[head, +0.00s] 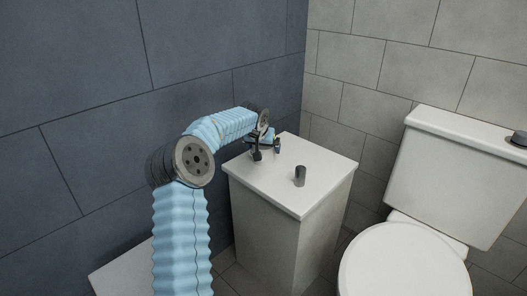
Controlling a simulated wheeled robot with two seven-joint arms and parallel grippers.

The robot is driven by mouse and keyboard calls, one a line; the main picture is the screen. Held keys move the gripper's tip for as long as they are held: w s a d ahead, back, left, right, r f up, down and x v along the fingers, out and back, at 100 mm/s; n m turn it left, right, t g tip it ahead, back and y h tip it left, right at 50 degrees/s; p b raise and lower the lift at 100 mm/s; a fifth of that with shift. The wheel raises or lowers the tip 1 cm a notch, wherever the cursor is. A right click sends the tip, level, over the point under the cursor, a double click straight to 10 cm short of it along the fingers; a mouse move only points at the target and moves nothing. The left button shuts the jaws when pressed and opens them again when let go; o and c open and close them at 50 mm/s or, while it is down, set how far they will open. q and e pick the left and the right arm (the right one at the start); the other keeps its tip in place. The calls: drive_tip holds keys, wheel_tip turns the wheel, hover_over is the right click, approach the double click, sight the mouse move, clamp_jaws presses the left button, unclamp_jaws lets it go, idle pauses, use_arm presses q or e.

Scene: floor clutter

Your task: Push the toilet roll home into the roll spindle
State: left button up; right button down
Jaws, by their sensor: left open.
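My left gripper (267,150) is over the back left part of the white cabinet top, small in the picture and partly hidden by its own wrist. It is open, and I see nothing held between its fingers. I cannot make out a toilet roll or a roll spindle in the head view. My left arm covers part of the dark wall, so something there may be hidden. My right gripper is not in view.
A short dark grey cylinder (300,176) stands upright on the white cabinet (325,165), right of my gripper. A white toilet (404,270) stands to the right, with a dark object (519,138) on its tank. A dark tiled wall (75,80) is at left.

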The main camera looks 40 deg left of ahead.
use_arm(q)
drive_tip(key=c, duration=0.8)
drive_tip(key=shift+c, duration=0.2)
drive_tip(key=shift+r+p, duration=0.55)
drive_tip(key=shift+r, duration=0.2)
drive_tip(key=shift+r+p, duration=1)
drive_tip(key=shift+r, duration=2.8)
drive_tip(key=shift+c, duration=0.8)
